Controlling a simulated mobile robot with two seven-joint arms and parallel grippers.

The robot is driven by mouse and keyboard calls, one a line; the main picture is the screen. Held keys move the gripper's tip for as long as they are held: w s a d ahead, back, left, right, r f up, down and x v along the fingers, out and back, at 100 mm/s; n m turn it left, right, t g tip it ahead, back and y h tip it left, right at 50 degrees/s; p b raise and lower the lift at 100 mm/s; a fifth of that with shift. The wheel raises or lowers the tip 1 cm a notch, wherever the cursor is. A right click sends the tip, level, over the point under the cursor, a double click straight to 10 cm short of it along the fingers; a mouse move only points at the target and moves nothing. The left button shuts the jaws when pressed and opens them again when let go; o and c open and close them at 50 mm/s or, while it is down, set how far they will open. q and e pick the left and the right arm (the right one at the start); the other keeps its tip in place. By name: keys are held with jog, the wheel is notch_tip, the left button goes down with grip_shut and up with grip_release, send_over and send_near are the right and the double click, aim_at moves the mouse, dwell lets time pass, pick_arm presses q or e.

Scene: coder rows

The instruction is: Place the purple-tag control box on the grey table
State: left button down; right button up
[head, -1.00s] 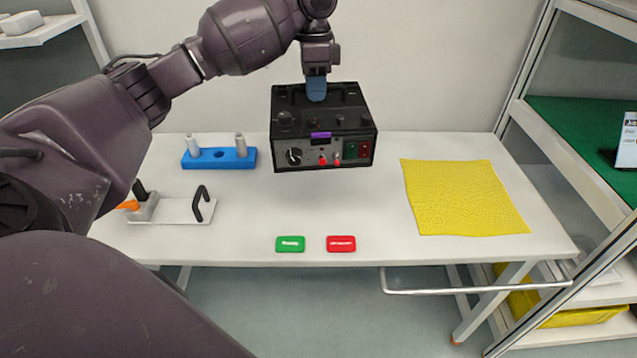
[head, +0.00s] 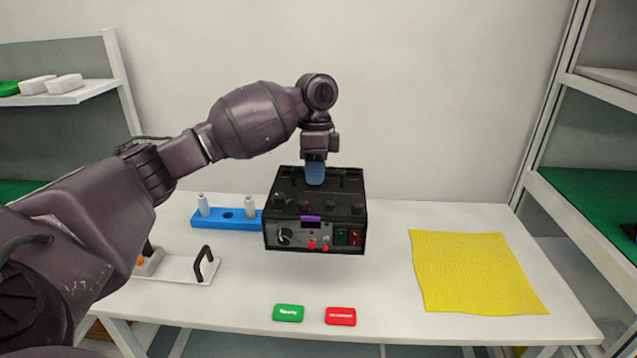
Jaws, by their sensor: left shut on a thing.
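The black control box (head: 315,212) with a purple tag (head: 310,218) on its front is in the middle of the head view. My left gripper (head: 315,174) is shut on the top of the box, on its handle as far as I can see. The box is upright over the light grey table (head: 385,290); I cannot tell whether its underside touches the top. It hides the right end of a blue block. My right gripper is not in view.
The blue block (head: 228,217) with two grey pegs stands left of the box. A white plate with a black handle (head: 204,263) lies front left. Green (head: 288,313) and red (head: 340,316) labels lie in front. A yellow cloth (head: 470,272) lies right. Shelves flank the table.

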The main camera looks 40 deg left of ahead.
pick_arm(q)
notch_tip(320, 180, down, 10)
jog(key=shift+r+b, duration=0.25)
jog(key=shift+b, duration=0.55)
jog(key=shift+w+f, duration=0.1)
jog(key=shift+f, duration=1.2)
notch_tip(320, 180, down, 4)
jog(key=shift+f+b, duration=0.15)
jog(key=shift+b, duration=0.45)
jog(key=c, duration=1.5)
grip_release()
jog(key=shift+f, duration=0.2)
jog(key=o, duration=0.3)
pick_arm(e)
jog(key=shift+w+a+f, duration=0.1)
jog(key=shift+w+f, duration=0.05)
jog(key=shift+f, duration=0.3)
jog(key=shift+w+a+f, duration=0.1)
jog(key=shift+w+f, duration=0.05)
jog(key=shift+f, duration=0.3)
pick_arm(q)
jog(key=shift+o, duration=0.2)
